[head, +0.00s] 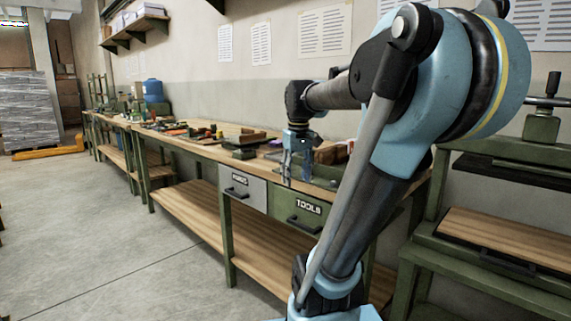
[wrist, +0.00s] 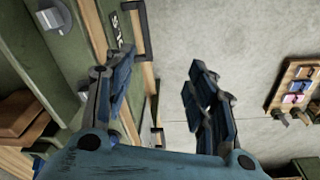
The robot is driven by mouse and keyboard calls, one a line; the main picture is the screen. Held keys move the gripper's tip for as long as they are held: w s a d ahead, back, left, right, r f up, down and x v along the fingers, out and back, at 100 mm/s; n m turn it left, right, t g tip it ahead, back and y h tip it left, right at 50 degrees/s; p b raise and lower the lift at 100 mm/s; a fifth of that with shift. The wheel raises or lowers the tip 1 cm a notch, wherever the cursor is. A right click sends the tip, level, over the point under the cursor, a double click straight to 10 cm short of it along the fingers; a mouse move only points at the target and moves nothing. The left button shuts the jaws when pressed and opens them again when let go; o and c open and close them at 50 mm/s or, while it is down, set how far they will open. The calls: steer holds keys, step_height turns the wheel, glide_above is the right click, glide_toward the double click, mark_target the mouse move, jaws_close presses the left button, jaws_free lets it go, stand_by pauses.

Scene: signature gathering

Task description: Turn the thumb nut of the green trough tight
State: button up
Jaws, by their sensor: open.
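A long green metal piece, which looks like the green trough (wrist: 75,58), lies at the left of the wrist view. A grey knob with a flat wing (wrist: 58,18) sits on it near the top left and looks like the thumb nut. My gripper (wrist: 160,62) is open and empty, with its fingers to the right of the knob and apart from it. In the head view my gripper (head: 297,172) hangs at the bench's front edge, above the drawers. There the trough is partly behind it, and the nut cannot be made out.
The wooden workbench (head: 187,144) carries several tools and blocks. Below it are a grey drawer (head: 241,188) and a green drawer marked TOOLS (head: 297,211). A green press (head: 541,127) stands at right. A wooden tray (wrist: 283,91) shows in the wrist view.

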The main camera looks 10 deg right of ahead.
steer(key=w+r+n+g, duration=0.1)
steer(key=w+r+n, duration=0.3)
steer(key=w+r, duration=1.4)
steer(key=f, duration=0.6)
steer(key=w+f, duration=0.1)
steer(key=f, duration=0.6)
steer(key=w+f, duration=0.1)
steer(key=f, duration=0.5)
steer(key=shift+w+f, duration=0.15)
steer(key=c, duration=1.1)
